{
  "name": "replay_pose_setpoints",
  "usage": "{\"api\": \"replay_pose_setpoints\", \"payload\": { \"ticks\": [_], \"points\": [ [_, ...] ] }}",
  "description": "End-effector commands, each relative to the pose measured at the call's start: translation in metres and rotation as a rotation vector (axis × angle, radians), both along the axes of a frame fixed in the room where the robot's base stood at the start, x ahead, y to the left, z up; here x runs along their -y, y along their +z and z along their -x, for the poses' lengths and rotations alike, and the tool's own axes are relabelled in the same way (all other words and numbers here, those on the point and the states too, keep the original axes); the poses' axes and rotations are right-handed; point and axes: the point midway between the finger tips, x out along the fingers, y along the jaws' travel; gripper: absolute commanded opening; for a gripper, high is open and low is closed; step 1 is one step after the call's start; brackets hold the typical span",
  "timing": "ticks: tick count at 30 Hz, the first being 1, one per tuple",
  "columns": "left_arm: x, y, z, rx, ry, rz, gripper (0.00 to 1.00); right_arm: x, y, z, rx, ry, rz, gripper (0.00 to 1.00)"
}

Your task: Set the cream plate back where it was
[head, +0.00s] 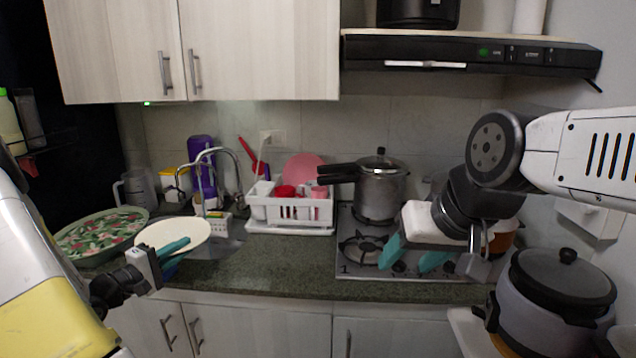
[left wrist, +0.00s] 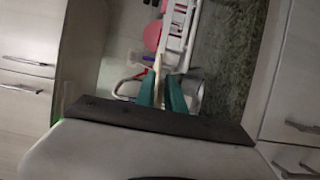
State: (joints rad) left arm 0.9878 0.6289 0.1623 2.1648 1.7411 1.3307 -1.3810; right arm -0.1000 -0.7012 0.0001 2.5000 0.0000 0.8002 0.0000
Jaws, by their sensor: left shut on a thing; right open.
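The cream plate (head: 172,233) is in my left gripper (head: 172,248), which is shut on its near right rim. The plate is held over the left part of the counter, by the sink. In the left wrist view the teal fingers (left wrist: 163,92) are closed together with the plate's thin edge (left wrist: 158,68) between them. My right gripper (head: 412,258) is open and empty in front of the stove, with its teal fingers apart.
A white dish rack (head: 290,210) with red cups and a pink plate (head: 303,169) stands right of the sink. A green floral tray (head: 100,236) lies at the left. A pressure cooker (head: 378,190) is on the stove. The counter (head: 280,265) before the rack is clear.

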Motion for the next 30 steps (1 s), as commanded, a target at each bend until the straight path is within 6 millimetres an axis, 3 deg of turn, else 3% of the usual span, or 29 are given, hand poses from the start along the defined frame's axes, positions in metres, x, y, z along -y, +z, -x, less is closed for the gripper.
{"api": "replay_pose_setpoints", "payload": {
  "ticks": [14,20,27,30],
  "points": [
    [0.047,-0.025,-0.009,-0.001,-0.009,0.004,0.00,0.000,0.000,0.000,-0.001,0.000,0.000,0.55],
    [0.087,-0.045,-0.011,-0.002,-0.011,0.007,0.00,0.000,0.000,0.000,-0.001,0.000,0.000,0.55],
    [0.158,-0.079,-0.005,-0.005,-0.016,0.008,0.00,0.000,0.000,0.000,-0.001,0.000,0.000,0.55],
    [0.178,-0.088,0.000,-0.002,-0.018,0.006,0.00,0.000,0.000,0.000,-0.001,0.000,0.000,0.55]
  ]
}}
